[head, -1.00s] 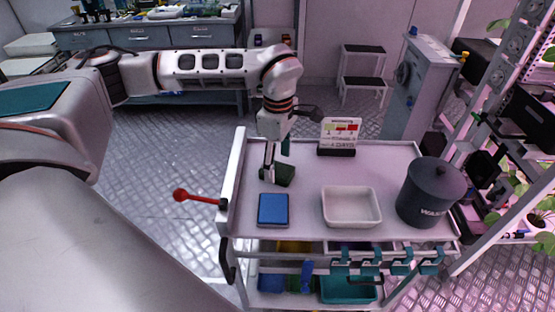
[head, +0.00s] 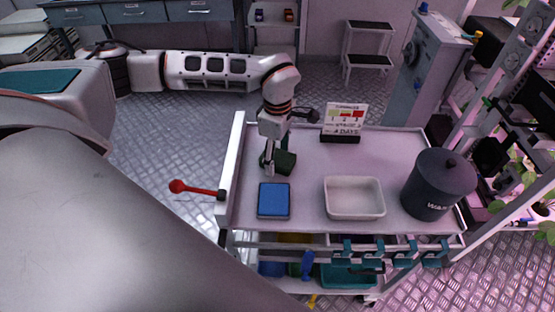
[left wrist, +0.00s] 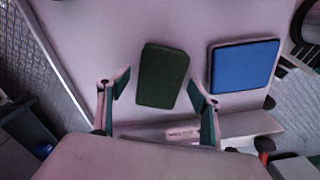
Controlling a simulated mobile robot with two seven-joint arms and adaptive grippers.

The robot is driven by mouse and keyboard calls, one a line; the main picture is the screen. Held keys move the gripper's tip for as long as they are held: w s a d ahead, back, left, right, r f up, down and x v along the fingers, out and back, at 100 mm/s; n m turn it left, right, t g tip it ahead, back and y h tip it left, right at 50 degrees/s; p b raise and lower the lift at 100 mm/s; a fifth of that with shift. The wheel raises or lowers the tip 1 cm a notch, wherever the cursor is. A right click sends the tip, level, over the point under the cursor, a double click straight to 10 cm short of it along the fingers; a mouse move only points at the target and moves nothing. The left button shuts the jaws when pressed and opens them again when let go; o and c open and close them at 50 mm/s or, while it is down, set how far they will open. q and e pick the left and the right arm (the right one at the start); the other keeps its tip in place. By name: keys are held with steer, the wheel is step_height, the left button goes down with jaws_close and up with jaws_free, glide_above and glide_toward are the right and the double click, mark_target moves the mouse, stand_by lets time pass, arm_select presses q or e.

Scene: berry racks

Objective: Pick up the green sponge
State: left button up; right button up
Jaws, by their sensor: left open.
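The dark green sponge (head: 285,163) lies on the cart's top, behind the blue pad (head: 274,200). My left gripper (head: 270,166) points down at the sponge and overlaps its left side in the head view. In the left wrist view the sponge (left wrist: 162,76) shows between and just beyond the open fingers of the left gripper (left wrist: 158,84), with a gap on each side. I cannot tell the exact height of the fingertips over the cart. The blue pad (left wrist: 243,65) lies to the right there, outside the fingers. My right gripper is not in view.
The white cart top (head: 310,150) has a raised left edge. A white tray (head: 354,215) and a dark lidded pot (head: 438,184) stand to the right. A small sign (head: 344,122) stands behind. A red-knobbed lever (head: 196,189) sticks out left. The back right of the top is clear.

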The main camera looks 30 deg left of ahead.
mark_target(278, 157)
arm_select(q)
steer(key=shift+f, duration=0.25)
steer(key=c, duration=0.9)
steer(key=shift+r, duration=0.1)
step_height(278, 157, up, 20)
steer(key=shift+f, duration=0.1)
steer(key=shift+c, duration=1)
